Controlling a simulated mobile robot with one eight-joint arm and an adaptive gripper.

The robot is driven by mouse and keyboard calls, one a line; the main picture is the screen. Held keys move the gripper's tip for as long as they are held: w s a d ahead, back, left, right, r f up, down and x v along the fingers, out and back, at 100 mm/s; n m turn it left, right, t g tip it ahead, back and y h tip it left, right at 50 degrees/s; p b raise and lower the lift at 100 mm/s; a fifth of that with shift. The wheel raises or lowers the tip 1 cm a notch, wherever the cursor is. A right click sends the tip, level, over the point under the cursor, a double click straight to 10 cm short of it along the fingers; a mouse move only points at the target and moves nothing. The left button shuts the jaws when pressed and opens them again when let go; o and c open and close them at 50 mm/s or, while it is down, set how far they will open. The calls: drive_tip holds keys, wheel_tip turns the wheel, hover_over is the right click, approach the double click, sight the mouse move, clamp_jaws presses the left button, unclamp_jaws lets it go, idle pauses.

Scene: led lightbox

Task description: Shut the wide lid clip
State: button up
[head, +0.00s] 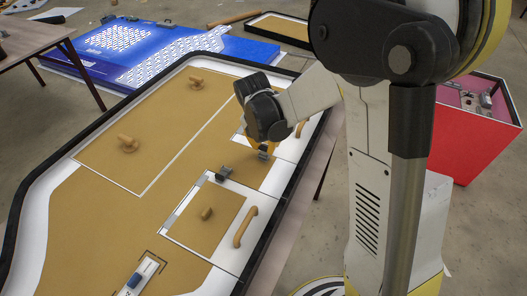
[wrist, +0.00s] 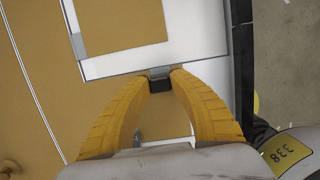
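The wide lid clip (head: 222,172) is a small dark grey piece at the far edge of a tan lid (head: 221,223) on the board. In the wrist view the clip (wrist: 159,76) shows at the lid's white border, between the yellow fingertips. It has a lighter grey top and a darker part below. My gripper (head: 262,151) is over the board, beyond and to the right of the clip in the head view. In the wrist view my gripper (wrist: 161,80) has its fingertips apart, one on each side of the clip. I cannot tell whether they touch it.
Other knobs (head: 128,143) stand on the larger panel. A white device (head: 138,277) lies at the front. The board's raised black rim (head: 272,235) runs along the right.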

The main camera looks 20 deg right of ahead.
drive_tip(key=shift+w+d+f, duration=0.15)
drive_tip(key=shift+w+d, duration=0.2)
drive_tip(key=shift+d, duration=0.1)
idle(0.3)
drive_tip(key=shift+w+d+f+b, duration=0.2)
drive_tip(key=shift+w+d+b, duration=0.1)
drive_tip(key=shift+w+b, duration=0.1)
drive_tip(key=shift+w+d+f, duration=0.3)
drive_tip(key=shift+b, duration=0.3)
drive_tip(key=shift+w+d+f+b, duration=0.3)
drive_tip(key=shift+f, duration=0.2)
idle(0.3)
